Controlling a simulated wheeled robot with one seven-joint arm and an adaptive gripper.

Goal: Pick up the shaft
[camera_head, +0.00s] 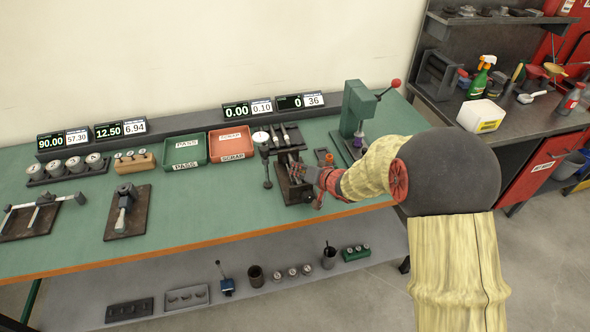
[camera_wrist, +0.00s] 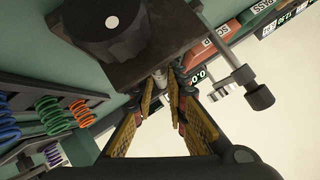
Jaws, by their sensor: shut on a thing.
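My gripper (camera_head: 312,175) reaches in from the right over a dark bench fixture (camera_head: 293,192) on the green workbench. In the wrist view its two yellow-padded fingers (camera_wrist: 166,80) have closed in on a small grey metal piece (camera_wrist: 159,76), which I take to be the shaft. Only a short part of it shows between the fingertips; the rest is hidden by the fingers and the dark plate. In the head view my gripper and the fixture cover it. I cannot tell whether it is clear of the fixture.
A red SCRAP tray (camera_head: 231,146) and a green PASS tray (camera_head: 187,150) lie left of the fixture. A green press (camera_head: 354,112) stands to the right. In the wrist view, coloured springs (camera_wrist: 52,112) sit at left and a black round part (camera_wrist: 105,22) is close above.

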